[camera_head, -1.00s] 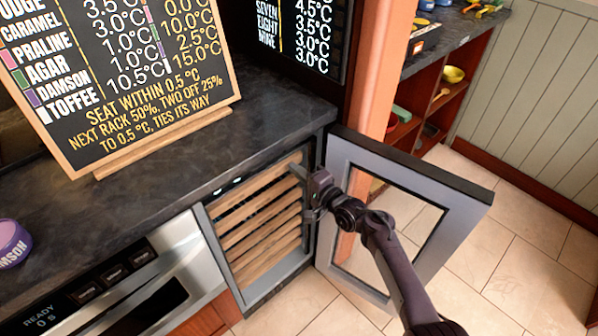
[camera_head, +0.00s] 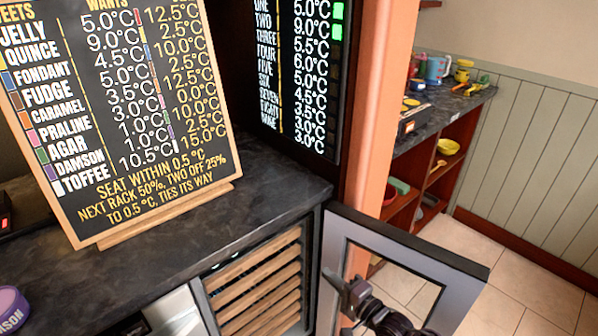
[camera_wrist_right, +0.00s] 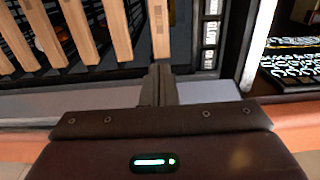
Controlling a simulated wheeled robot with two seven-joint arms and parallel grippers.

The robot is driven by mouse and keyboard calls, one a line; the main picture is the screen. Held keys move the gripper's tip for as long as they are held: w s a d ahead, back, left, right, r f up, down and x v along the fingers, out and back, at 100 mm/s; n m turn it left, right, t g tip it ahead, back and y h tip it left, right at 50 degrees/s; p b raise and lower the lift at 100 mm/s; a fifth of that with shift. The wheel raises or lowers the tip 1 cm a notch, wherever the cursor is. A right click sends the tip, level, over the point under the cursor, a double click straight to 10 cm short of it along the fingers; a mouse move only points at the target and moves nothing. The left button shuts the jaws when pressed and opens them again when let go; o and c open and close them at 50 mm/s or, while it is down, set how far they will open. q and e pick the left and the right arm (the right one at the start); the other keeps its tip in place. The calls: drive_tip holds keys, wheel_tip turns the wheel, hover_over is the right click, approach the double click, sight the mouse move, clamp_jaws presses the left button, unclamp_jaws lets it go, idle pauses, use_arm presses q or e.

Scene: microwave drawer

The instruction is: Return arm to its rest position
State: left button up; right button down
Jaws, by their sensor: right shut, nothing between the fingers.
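My right gripper (camera_head: 338,283) is shut and empty, low in the head view. It appears in front of the open cabinet door (camera_head: 470,285), near its hinge side. In the right wrist view my shut fingers (camera_wrist_right: 161,78) point toward the wooden rack slats (camera_wrist_right: 118,28), with nothing between them. I cannot tell the exact gap to the slats. The same rack (camera_head: 258,290) shows inside the cabinet in the head view. My left gripper is not in view.
A chalkboard menu (camera_head: 120,110) stands on the dark counter (camera_head: 270,180). A lit temperature board (camera_head: 295,75) hangs behind. A purple-lidded tub (camera_head: 12,310) sits at lower left. Shelving (camera_head: 440,165) stands to the right, with clear tiled floor (camera_head: 520,285) before it.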

drive_tip(key=s+d+f+n+g+h+p, duration=0.1)
drive_tip(key=s+f+n+g+h, duration=0.1)
drive_tip(key=s+f, duration=0.55)
drive_tip(key=s+d+f+n+g+h+p, duration=0.15)
drive_tip(key=s+f, duration=0.35)
drive_tip(key=f, duration=0.6)
drive_tip(key=s+d+f+n+g+h, duration=0.1)
drive_tip(key=s+f+n+g+h, duration=0.15)
drive_tip(key=s+f, duration=0.55)
drive_tip(key=s+d+f+n+g+h, duration=0.1)
drive_tip(key=s+d+f+n+g, duration=0.1)
drive_tip(key=s, duration=0.7)
drive_tip(key=s+d+f+n+g+h+p, duration=0.1)
drive_tip(key=s+d+f+n+g+h, duration=0.1)
drive_tip(key=s+f, duration=0.4)
drive_tip(key=s+d+f+n+g+h, duration=0.2)
drive_tip(key=s+d+f+n+g, duration=0.1)
drive_tip(key=s, duration=0.9)
wheel_tip(320, 180, down, 2)
drive_tip(key=shift+d, duration=0.8)
drive_tip(key=shift+s, duration=0.15)
